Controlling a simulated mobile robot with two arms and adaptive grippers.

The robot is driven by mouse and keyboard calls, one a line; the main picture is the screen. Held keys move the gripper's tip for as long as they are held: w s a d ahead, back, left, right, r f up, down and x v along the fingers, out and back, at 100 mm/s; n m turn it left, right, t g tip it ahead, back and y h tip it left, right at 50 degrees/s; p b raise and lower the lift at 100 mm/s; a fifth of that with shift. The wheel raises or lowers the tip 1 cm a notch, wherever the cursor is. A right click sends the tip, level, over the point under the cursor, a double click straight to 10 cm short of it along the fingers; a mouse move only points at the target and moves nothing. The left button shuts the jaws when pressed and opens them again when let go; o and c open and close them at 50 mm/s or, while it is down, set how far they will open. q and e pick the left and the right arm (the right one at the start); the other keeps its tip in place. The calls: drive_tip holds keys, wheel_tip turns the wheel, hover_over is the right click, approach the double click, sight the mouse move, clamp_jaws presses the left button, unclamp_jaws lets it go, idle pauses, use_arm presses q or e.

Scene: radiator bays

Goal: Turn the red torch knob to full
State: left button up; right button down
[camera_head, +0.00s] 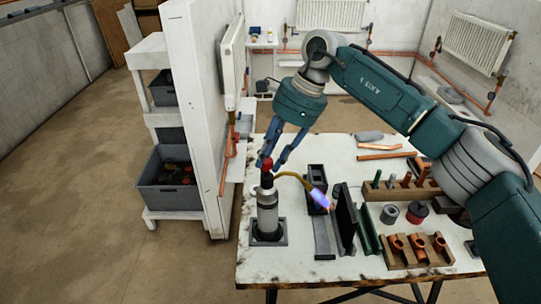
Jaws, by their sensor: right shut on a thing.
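The torch stands upright at the left front of the white workbench (345,283). Its grey cylinder (268,212) sits in a dark square holder (268,236). The red torch knob (267,163) is on top of the cylinder. A yellow-brown hose or neck curves right from it to a nozzle (319,198) with a bluish-violet glow. My right gripper (268,158) comes down from above, its fingers shut on the red knob. The fingers partly cover the knob, so its turn position cannot be told. My left gripper does not show.
Right of the torch stand dark upright plates (346,218), wooden racks with copper fittings (417,249), a red-and-dark round container (417,212) and copper pipes (386,155). A white partition (197,110) and shelf with grey bins (168,180) stand close on the left.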

drive_tip(key=c, duration=1.4)
unclamp_jaws()
drive_tip(key=shift+c, duration=0.2)
drive_tip(key=v, duration=1.2)
drive_tip(key=shift+a, duration=0.1)
